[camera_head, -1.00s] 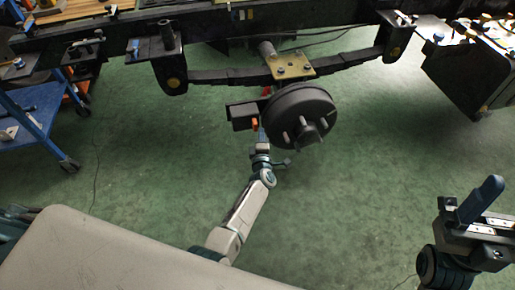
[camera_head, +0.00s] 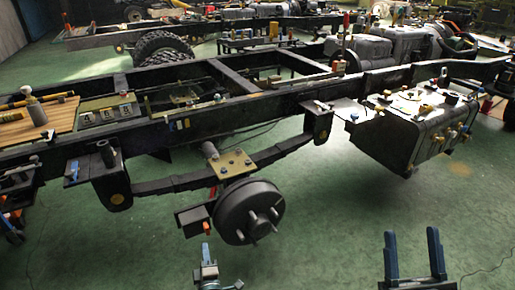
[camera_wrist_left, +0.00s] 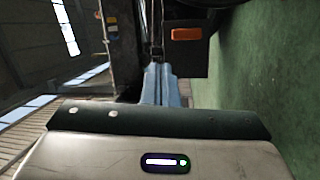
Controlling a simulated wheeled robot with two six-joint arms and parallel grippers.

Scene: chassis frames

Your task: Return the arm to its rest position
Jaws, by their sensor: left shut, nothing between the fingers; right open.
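My left gripper (camera_head: 206,253) has its blue fingers shut with nothing between them. It is low in the head view, just below the dark box with an orange marker (camera_head: 193,221) beside the wheel hub (camera_head: 249,211). The left wrist view shows its blue fingers (camera_wrist_left: 161,84) together, near the orange marker (camera_wrist_left: 186,34). I cannot tell the exact gap to the box. My right gripper (camera_head: 413,256) is open and empty at the bottom right of the head view, with its two blue fingers upright and apart. Most of both arms is out of view.
The black chassis frame (camera_head: 165,130) crosses the head view, with a leaf spring (camera_head: 170,184) and the round hub below it. A dark tank-like box (camera_head: 412,130) hangs at the right. The green floor (camera_head: 330,220) between the hub and my right gripper is clear.

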